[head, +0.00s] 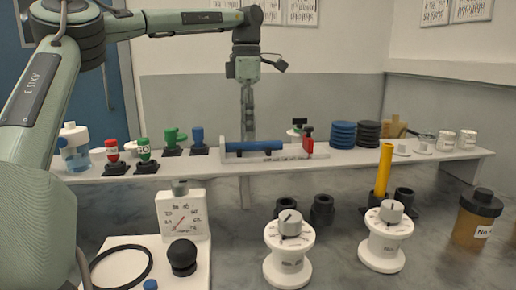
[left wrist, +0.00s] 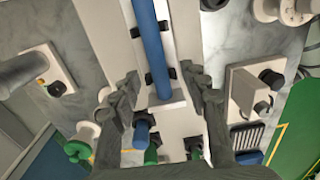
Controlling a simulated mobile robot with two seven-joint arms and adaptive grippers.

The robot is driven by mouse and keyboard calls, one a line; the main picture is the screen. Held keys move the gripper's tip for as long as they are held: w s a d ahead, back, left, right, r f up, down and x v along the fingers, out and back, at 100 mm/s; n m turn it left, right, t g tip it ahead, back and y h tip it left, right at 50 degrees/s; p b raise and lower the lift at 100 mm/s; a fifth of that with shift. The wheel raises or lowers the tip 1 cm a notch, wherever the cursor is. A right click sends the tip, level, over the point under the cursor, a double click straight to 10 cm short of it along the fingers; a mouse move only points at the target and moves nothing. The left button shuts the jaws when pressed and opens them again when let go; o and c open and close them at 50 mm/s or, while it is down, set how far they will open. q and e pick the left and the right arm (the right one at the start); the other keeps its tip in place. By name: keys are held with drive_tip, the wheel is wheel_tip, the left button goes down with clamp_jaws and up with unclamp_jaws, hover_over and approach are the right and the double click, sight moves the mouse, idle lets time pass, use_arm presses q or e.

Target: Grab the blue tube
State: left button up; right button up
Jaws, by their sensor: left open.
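The blue tube (head: 254,145) lies level in a white cradle (head: 236,156) on the raised white shelf. In the left wrist view the tube (left wrist: 152,45) runs lengthwise through black clips on a white base. My left gripper (head: 248,122) points down at the tube from above in the head view. In the left wrist view the left gripper (left wrist: 165,88) is open, with its fingers apart on either side of the tube's near end. Nothing is held, and no contact with the tube is visible. My right gripper is not in view.
On the shelf (head: 225,171), a red-handled valve (head: 307,141) stands right of the cradle and a blue fitting (head: 198,138) left of it. Blue discs (head: 343,134) and black discs (head: 368,134) are farther right. A yellow rod (head: 384,170) stands upright in front of the shelf.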

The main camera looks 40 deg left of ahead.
sight(248, 146)
use_arm(q)
wheel_tip(248, 146, down, 4)
drive_tip(key=shift+a+r, duration=0.1)
drive_tip(key=shift+r, duration=0.1)
clamp_jaws()
